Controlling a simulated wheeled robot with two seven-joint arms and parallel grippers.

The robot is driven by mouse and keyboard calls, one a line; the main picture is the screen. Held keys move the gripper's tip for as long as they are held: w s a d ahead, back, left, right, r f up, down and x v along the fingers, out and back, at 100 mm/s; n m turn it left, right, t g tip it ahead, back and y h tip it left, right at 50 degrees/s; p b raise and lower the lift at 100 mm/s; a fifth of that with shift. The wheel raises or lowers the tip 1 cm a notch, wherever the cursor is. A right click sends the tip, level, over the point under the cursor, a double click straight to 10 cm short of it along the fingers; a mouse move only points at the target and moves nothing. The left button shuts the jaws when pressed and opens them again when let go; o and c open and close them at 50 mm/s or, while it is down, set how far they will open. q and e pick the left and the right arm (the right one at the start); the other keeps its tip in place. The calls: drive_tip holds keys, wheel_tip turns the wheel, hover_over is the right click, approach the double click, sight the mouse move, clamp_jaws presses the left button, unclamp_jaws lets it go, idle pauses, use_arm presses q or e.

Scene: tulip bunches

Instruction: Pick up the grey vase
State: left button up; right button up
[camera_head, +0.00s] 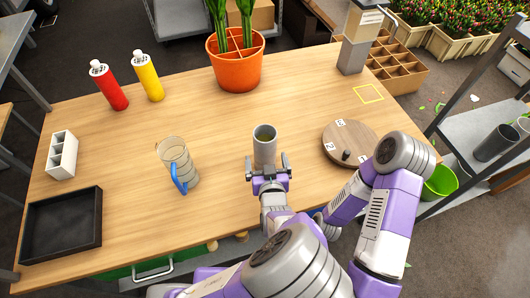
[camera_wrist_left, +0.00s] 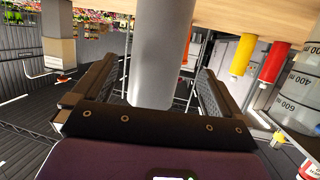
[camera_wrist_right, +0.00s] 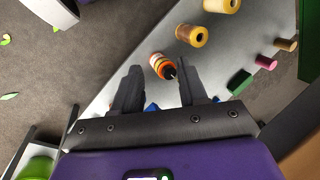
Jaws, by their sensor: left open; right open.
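The grey vase (camera_head: 265,150), an upright open-topped cylinder, stands near the front middle of the table. In the left wrist view the vase (camera_wrist_left: 158,45) fills the space between the fingers. My left gripper (camera_head: 269,170) is open at its near side, with one finger on either side of its lower part. I cannot tell whether the fingers touch it.
A measuring jug (camera_head: 177,160) with a blue handle stands left of the vase. A round wooden board (camera_head: 345,132) lies to the right. An orange pot (camera_head: 236,70), red bottle (camera_head: 110,88) and yellow bottle (camera_head: 148,78) stand farther back. A black tray (camera_head: 62,226) lies at left.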

sight(264, 141)
use_arm(q)
drive_tip(key=shift+x, duration=0.8)
drive_tip(key=b+x, duration=0.2)
drive_tip(key=x, duration=0.2)
drive_tip(key=shift+w+d+f, duration=0.15)
drive_tip(key=shift+w+f, duration=0.15)
drive_tip(key=shift+w, duration=0.3)
drive_tip(key=c, duration=1.4)
